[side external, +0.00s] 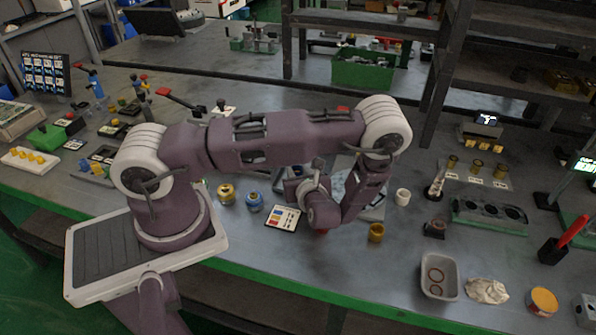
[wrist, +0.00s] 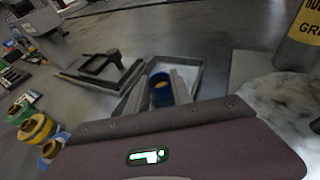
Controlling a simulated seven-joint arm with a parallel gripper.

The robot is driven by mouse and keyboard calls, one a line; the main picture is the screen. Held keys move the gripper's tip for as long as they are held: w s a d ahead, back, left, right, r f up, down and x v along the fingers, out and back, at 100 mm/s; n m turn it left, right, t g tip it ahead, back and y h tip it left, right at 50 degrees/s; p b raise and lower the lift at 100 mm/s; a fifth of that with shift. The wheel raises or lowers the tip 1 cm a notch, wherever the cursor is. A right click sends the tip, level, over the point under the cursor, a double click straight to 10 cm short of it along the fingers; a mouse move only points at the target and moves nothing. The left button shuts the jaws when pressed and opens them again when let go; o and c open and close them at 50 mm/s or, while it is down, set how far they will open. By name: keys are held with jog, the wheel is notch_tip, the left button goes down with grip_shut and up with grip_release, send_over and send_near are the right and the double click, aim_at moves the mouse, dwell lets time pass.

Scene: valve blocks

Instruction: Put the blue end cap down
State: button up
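In the side external view my forearm and wrist hide the fingers and the held cap. Another blue ring-shaped part (side external: 255,202) stands on the bench left of my wrist.
A brass-coloured part (side external: 226,193) stands beside the blue one, near a colour card (side external: 284,217). A yellow-brown cup (side external: 376,233) and a white cup (side external: 402,197) stand right of my wrist. A grey bin (side external: 440,276) is farther right. A labelled cylinder (wrist: 303,42) stands at upper right.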

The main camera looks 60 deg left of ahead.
jog(key=o, duration=0.4)
jog(key=shift+c, duration=0.2)
jog(key=shift+r, duration=0.15)
jog(key=v, duration=1.2)
jog(key=shift+a+r, duration=0.1)
jog(key=s+d+r+n+h, duration=0.3)
jog(key=s+r+n+h, duration=0.1)
jog(key=r+n, duration=0.3)
jog(key=s+d+r+n+t+h, duration=0.1)
jog(key=s+d+r+n+h, duration=0.2)
jog(key=r, duration=0.8)
jog(key=s+d+r+n+t+h, duration=0.1)
jog(key=s+d+r+n+h, duration=0.2)
jog(key=s+r+n+h, duration=0.3)
jog(key=shift+s+d+r+n+h, duration=0.3)
jog(key=shift+s+r+n, duration=0.65)
jog(key=shift+r+n, duration=1.25)
